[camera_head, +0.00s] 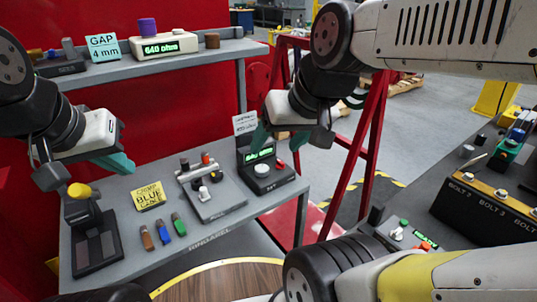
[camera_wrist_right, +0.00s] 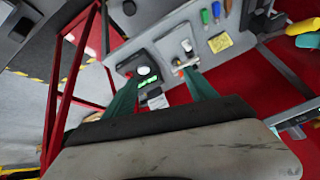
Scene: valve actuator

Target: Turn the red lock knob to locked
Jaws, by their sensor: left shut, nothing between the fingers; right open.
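A dark box (camera_head: 266,188) on the right end of the grey bench has a lit green display, a white round knob (camera_head: 261,170) and a small red knob (camera_head: 280,164) to its right. In the right wrist view the red knob (camera_wrist_right: 128,75) shows beside one fingertip; contact cannot be told. Which way the knob points is too small to tell. My right gripper (camera_head: 278,140) is open and empty, above the box with its fingers apart. My left gripper (camera_head: 128,167) is shut and empty, above the left part of the bench.
A grey fixture (camera_head: 217,201) with black and red parts stands left of the box. A yellow note (camera_head: 149,195), several coloured cylinders (camera_head: 163,232) and a yellow-topped lever stand (camera_head: 94,240) lie further left. A shelf (camera_head: 150,65) runs behind. Another console (camera_head: 487,195) stands at right.

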